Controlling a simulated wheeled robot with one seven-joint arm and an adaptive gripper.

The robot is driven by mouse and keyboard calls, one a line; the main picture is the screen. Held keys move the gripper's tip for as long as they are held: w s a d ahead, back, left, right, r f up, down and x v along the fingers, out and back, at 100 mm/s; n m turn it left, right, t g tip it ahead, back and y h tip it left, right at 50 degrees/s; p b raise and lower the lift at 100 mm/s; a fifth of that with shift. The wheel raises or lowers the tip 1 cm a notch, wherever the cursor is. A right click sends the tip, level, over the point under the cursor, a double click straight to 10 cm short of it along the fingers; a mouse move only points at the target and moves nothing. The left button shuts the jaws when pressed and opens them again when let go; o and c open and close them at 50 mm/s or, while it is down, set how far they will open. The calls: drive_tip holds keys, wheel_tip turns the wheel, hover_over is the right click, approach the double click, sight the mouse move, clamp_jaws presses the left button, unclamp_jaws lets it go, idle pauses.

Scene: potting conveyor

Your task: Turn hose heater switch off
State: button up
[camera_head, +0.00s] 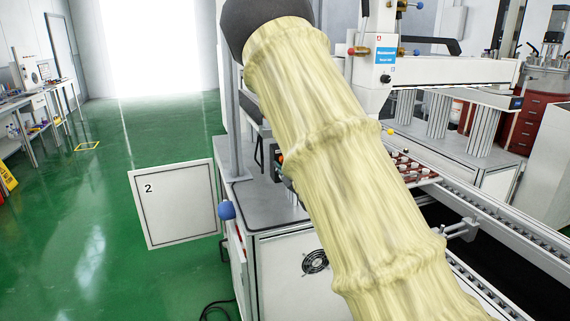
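My arm in a pale yellow sleeve crosses the middle of the head view from lower right to upper left. My gripper is not in view. No switch can be clearly made out as the hose heater switch. A small dark control with orange and green spots (280,157) shows at the left edge of the sleeve, partly hidden by it. It is too small to tell what it is or how it is set. Much of the machine behind the arm is hidden.
An open white panel marked 2 (176,204) stands out to the left of the grey machine cabinet (290,262). A blue knob (227,210) is near its edge. A conveyor rail (500,228) runs at the right. The green floor (95,215) at left is mostly clear.

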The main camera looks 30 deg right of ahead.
drive_tip(key=v, duration=1.1)
drive_tip(key=shift+a, duration=0.1)
drive_tip(key=s+a+f+m+g+y, duration=0.1)
drive_tip(key=s+a+f+g, duration=0.3)
drive_tip(key=f, duration=0.7)
drive_tip(key=s+a+f+m+g, duration=0.2)
drive_tip(key=s+a+f, duration=0.25)
drive_tip(key=f, duration=0.75)
drive_tip(key=s+a+f+m+g+y, duration=0.1)
drive_tip(key=s+a+f+g, duration=0.3)
drive_tip(key=f, duration=0.7)
drive_tip(key=s+a+f+m+g, duration=0.1)
drive_tip(key=s+a+f, duration=0.3)
drive_tip(key=s, duration=0.5)
drive_tip(key=s+a+f+m+g+y, duration=0.1)
drive_tip(key=s+a+f+g, duration=0.3)
drive_tip(key=s, duration=0.6)
drive_tip(key=s+a+f+g+y, duration=0.1)
drive_tip(key=s+a+f+g, duration=0.1)
drive_tip(key=s+a+f, duration=0.3)
drive_tip(key=s+f, duration=0.3)
drive_tip(key=s, duration=0.2)
drive_tip(key=shift+m+g+p, duration=0.3)
drive_tip(key=shift+m, duration=0.1)
